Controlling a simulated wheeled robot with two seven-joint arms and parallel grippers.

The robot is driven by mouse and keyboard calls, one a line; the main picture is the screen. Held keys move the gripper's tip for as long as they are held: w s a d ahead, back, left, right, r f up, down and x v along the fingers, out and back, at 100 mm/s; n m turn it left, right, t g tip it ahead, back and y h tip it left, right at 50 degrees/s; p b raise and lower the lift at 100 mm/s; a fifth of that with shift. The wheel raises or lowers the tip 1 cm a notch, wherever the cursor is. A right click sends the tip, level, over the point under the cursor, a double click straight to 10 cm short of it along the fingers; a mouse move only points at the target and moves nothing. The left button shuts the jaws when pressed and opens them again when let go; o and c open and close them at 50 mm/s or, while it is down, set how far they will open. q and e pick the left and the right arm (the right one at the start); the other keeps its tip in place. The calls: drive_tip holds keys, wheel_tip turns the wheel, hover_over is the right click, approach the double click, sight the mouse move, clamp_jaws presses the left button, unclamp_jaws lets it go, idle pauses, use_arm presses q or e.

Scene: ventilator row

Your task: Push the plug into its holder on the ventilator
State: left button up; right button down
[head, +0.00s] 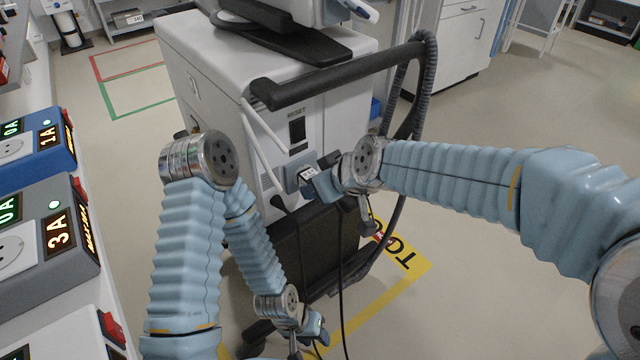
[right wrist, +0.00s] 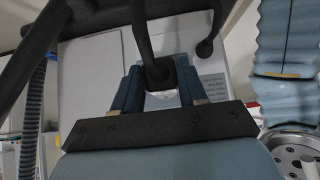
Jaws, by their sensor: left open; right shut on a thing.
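The ventilator (head: 205,75) is a white cabinet with a black handle bar, in the middle of the head view. A grey-blue square holder plate (head: 291,180) is on its side, below a dark switch. My right gripper (head: 318,181) is just right of the plate and partly covers it. In the right wrist view it is shut on the dark plug (right wrist: 160,76), which sits between its two blue fingers. I cannot tell whether the plug touches the holder. My left gripper (head: 305,340) is low in the head view, open, apart from the plug and holder.
Grey and blue numbered units (head: 62,235) with sockets line the left edge. A corrugated hose (head: 431,75) loops from the handle on the right. A thin black cable (head: 341,290) hangs down. Yellow floor marking (head: 405,262) lies beside the ventilator. Open floor is to the right.

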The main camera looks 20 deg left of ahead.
drive_tip(key=c, duration=0.5)
unclamp_jaws()
drive_tip(key=p+v, duration=0.1)
drive_tip(key=v, duration=1.3)
drive_tip(key=w+d+f+m+g+h, duration=0.1)
drive_tip(key=w+d+f+m, duration=0.15)
drive_tip(key=f, duration=0.65)
drive_tip(key=w+d+f+m+h, duration=0.1)
drive_tip(key=d+f, duration=0.3)
drive_tip(key=f, duration=0.6)
drive_tip(key=w+d+f+m+g+h, duration=0.1)
drive_tip(key=d+f+m, duration=0.15)
drive_tip(key=f, duration=0.65)
drive_tip(key=s+d+f+m+g, duration=0.1)
drive_tip(key=s+d+f+m, duration=0.1)
drive_tip(key=s+f, duration=0.2)
drive_tip(key=s+d+f+m, duration=0.2)
drive_tip(key=s+f, duration=0.3)
drive_tip(key=f, duration=0.3)
drive_tip(key=s+d+f+m+g, duration=0.1)
drive_tip(key=s+d+f+m, duration=0.1)
drive_tip(key=f, duration=0.5)
drive_tip(key=shift+s+d+f+g+y, duration=0.15)
drive_tip(key=shift+s+d, duration=0.2)
drive_tip(key=shift+s, duration=0.35)
drive_tip(key=shift+s+d+g+y, duration=0.15)
drive_tip(key=shift+s+d, duration=0.15)
drive_tip(key=shift+s, duration=0.4)
